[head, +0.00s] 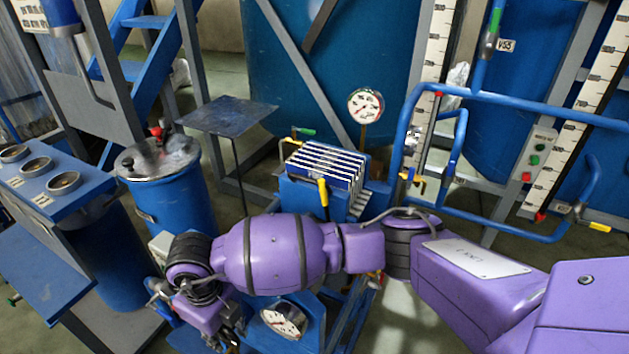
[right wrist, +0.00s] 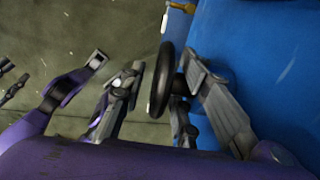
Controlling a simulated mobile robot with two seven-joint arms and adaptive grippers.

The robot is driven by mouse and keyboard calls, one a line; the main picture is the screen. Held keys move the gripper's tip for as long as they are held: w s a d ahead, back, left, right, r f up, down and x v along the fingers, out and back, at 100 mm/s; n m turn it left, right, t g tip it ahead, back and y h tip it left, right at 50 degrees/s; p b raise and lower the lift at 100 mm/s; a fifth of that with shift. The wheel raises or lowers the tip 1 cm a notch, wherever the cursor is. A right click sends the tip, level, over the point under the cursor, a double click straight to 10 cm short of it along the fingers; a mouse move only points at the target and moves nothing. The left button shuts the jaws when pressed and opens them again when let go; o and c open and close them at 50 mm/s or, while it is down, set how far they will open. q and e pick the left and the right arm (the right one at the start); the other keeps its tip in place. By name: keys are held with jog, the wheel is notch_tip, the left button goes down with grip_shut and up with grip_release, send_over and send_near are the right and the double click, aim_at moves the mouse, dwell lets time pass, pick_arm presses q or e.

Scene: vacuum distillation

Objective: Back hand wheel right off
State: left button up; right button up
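The back hand wheel (right wrist: 162,80) is a dark wheel seen almost edge-on in the right wrist view, beside a blue surface (right wrist: 280,70). The grey fingers of my right gripper (right wrist: 165,66) stand on both sides of its rim. A gap shows between the left finger and the wheel, so the gripper looks open around it. The right finger is close to the wheel's hub; contact cannot be made out. In the head view my right gripper (head: 218,332) is low, left of centre, partly hidden by my purple wrist, and the wheel is not clearly visible there. My left gripper is not identifiable.
A pressure gauge (head: 284,319) sits close to my right gripper. A blue drum (head: 172,195) with a metal lid stands to the left. A finned blue unit (head: 322,170) stands behind my forearm. Blue pipe rails (head: 520,102) cross the right side.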

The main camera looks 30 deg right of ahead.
jog(key=shift+w+r, duration=0.1)
grip_shut()
jog(key=shift+w+a+g+h, duration=0.1)
jog(key=shift+w+g+h, duration=0.05)
jog(key=shift+g+h, duration=0.45)
jog(key=shift+g, duration=0.5)
jog(key=shift+o, duration=0.5)
grip_release()
jog(key=v, duration=1.1)
jog(key=shift+a+r, duration=0.3)
jog(key=shift+r, duration=0.1)
